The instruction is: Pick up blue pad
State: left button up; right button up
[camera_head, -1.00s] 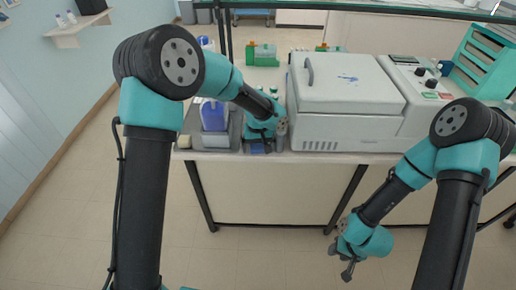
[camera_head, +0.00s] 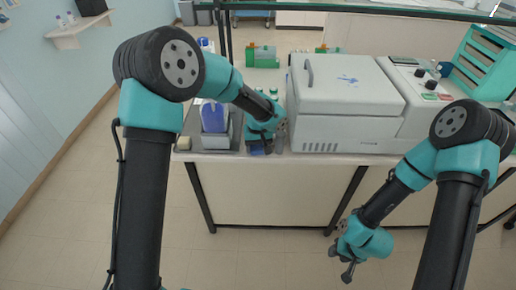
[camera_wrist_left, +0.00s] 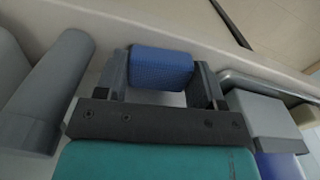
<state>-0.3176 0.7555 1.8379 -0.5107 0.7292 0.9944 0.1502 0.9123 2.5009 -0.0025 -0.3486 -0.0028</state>
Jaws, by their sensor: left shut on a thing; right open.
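The blue pad (camera_wrist_left: 161,68) is a small textured blue block between the two fingers of my left gripper (camera_wrist_left: 162,80) in the left wrist view. The fingers touch it at both ends, and the gripper is shut on it. In the head view the pad (camera_head: 257,151) shows as a small blue patch at the front edge of the bench, below my left gripper (camera_head: 259,146). I cannot tell whether it is clear of the bench. My right gripper (camera_head: 344,265) is open and empty, low in front of the bench over the floor.
A grey tray (camera_head: 236,140) with a blue-and-white bottle (camera_head: 214,117) stands left of my left gripper. A large white lidded machine (camera_head: 345,100) stands close to its right. Green items (camera_head: 262,57) lie further back. The floor before the bench is clear.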

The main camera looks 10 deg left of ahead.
aim_at(258, 149)
pick_arm(q)
jog(key=shift+r, duration=1.2)
jog(key=shift+s+r, duration=0.4)
jog(key=shift+r, duration=0.2)
jog(key=s+d+r, duration=0.1)
jog(key=s+d, duration=0.1)
jog(key=s, duration=1.3)
jog(key=shift+d+r, duration=0.2)
jog(key=shift+d, duration=0.05)
